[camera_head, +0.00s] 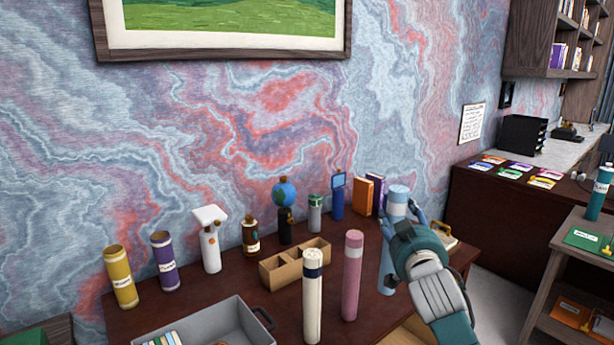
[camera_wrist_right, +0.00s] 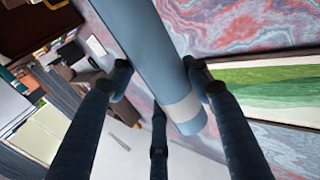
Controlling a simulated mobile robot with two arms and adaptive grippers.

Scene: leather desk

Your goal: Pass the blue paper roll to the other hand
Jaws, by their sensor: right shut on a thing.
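The blue paper roll (camera_head: 387,268) is a light blue upright cylinder with a pale band near its top, at the right part of the desk in the head view. My right gripper (camera_head: 402,218) is shut on it near its upper part. In the right wrist view the roll (camera_wrist_right: 150,50) runs between the fingers of my right gripper (camera_wrist_right: 163,82). My left gripper is in neither view.
A pink roll (camera_head: 352,275) and a white roll (camera_head: 312,298) stand upright just left of the blue roll. A cardboard organizer (camera_head: 283,270), a grey tray (camera_head: 245,318) and several bottles and tubes crowd the dark desk (camera_head: 200,290). A wall stands behind it.

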